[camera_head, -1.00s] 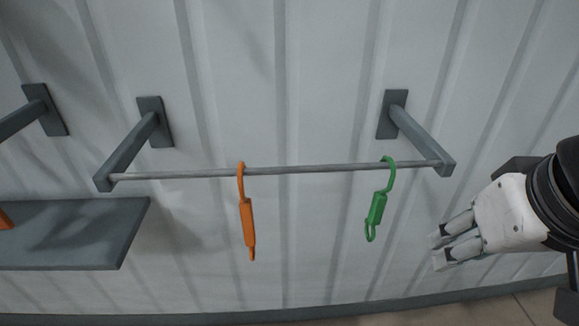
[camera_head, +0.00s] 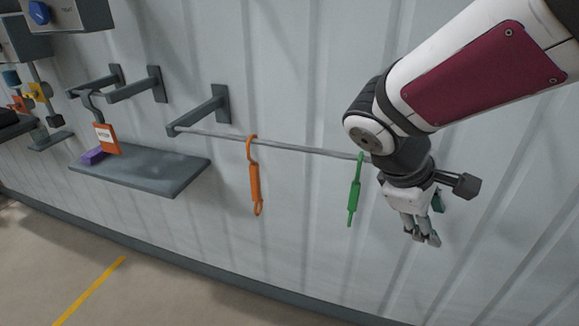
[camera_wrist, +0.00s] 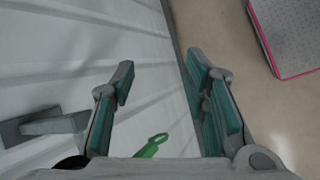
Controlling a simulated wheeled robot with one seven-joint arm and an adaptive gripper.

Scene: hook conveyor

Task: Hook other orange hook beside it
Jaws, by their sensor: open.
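An orange hook (camera_head: 254,180) hangs from the grey rail (camera_head: 305,148) in the head view. A green hook (camera_head: 354,192) hangs farther right on the same rail, and its lower end shows in the wrist view (camera_wrist: 152,146). My gripper (camera_head: 428,240) is to the right of the green hook, pointing down. In the wrist view its two fingers (camera_wrist: 160,82) are spread with nothing between their tips. The right end of the rail is hidden behind my arm.
A grey shelf (camera_head: 145,172) stands left of the rail, with a purple block (camera_head: 94,156) on it. Boxes and coloured parts are on the wall at far left.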

